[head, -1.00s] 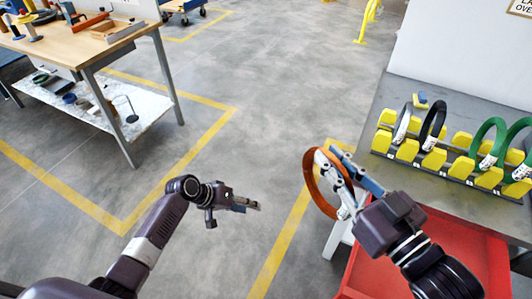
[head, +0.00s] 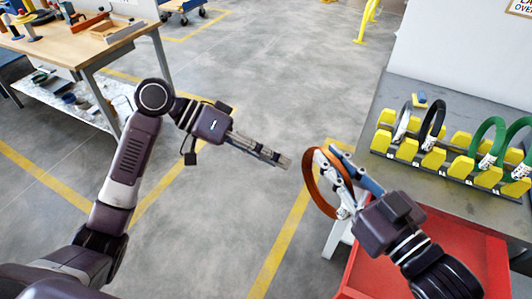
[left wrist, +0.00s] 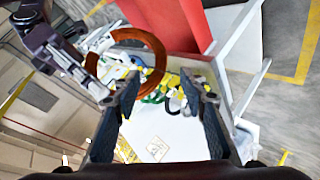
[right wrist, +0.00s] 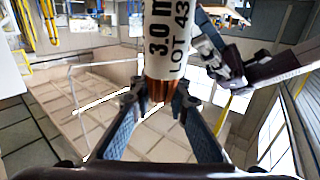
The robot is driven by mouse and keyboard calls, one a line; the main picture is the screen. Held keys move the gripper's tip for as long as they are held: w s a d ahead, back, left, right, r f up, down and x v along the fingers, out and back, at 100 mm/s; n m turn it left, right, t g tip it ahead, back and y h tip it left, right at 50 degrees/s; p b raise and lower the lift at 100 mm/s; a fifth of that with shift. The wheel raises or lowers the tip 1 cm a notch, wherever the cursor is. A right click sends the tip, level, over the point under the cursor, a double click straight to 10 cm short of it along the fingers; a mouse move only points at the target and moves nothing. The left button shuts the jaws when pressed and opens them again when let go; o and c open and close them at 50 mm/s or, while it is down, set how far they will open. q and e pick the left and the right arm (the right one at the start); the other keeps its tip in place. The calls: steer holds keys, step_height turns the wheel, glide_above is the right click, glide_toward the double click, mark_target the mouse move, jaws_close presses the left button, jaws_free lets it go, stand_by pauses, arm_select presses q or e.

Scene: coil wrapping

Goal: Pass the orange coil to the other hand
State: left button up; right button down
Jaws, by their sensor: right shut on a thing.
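The orange coil (head: 310,184) is held upright by my right gripper (head: 343,170), whose fingers are shut on its rim near the white label. In the right wrist view, the label fills the top centre, and a strip of orange coil (right wrist: 157,88) lies between the fingertips (right wrist: 164,100). My left gripper (head: 284,161) is just left of the coil in the head view, pointing toward it, apart and empty. In the left wrist view, its fingers (left wrist: 165,95) are spread, with the coil (left wrist: 159,58) ahead and left of centre. My left gripper (right wrist: 230,72) also shows in the right wrist view.
A grey table (head: 408,92) at the right bears a yellow-blocked rack (head: 462,140) with grey, black and green coils. A red surface (head: 480,248) lies below my right arm. A wooden workbench (head: 85,45) stands at the far left. Open floor lies between.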

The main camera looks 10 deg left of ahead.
mark_target(311, 177)
arm_select(q)
steer(key=x, duration=1)
steer(key=shift+w+d+f, duration=0.1)
steer(key=shift+d+f, duration=0.1)
arm_select(e)
steer(key=shift+r, duration=0.15)
arm_select(q)
steer(key=shift+c, duration=0.2)
jaws_close()
steer(key=shift+r, duration=0.1)
arm_select(e)
steer(key=c, duration=1.8)
jaws_free()
steer(key=shift+o, duration=0.2)
